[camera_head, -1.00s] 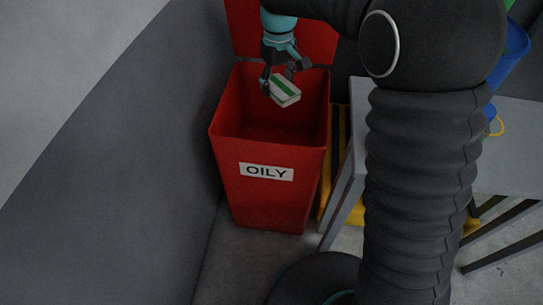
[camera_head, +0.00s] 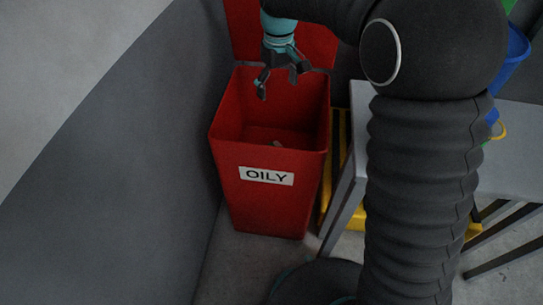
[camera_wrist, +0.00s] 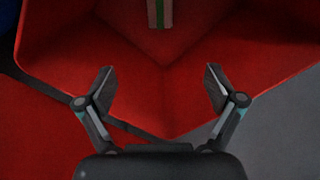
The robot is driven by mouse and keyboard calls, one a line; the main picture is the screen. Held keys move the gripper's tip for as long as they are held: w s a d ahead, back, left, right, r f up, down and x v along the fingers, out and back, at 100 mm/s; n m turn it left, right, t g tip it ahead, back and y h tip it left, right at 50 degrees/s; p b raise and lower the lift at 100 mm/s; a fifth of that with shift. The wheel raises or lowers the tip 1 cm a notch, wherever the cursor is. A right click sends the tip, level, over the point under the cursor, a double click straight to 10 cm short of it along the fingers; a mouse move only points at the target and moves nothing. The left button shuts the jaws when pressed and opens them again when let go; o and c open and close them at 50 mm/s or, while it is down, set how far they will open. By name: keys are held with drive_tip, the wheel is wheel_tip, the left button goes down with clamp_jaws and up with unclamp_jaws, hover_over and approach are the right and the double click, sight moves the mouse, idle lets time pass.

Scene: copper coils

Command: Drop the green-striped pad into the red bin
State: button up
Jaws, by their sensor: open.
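The red bin (camera_head: 268,190) stands open against the grey wall, with an "OILY" label on its front. The green-striped pad (camera_wrist: 160,12) lies inside the bin at the top edge of the wrist view, cut off by the frame. In the head view only a small pale bit of the pad (camera_head: 278,144) shows low in the bin, mostly hidden by the front wall. My gripper (camera_head: 278,90) is above the back part of the bin opening, fingers spread and empty. The wrist view shows the two open fingers (camera_wrist: 160,84) with nothing between them.
The bin's red lid (camera_head: 240,30) stands raised behind it. A grey table (camera_head: 510,150) stands to the right, with a blue bin (camera_head: 512,55) behind my arm. A yellow object (camera_head: 340,205) is between the red bin and the table. The grey wall (camera_head: 140,170) is close on the left.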

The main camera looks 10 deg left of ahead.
wheel_tip(320, 180, up, 11)
idle(0.4)
idle(0.4)
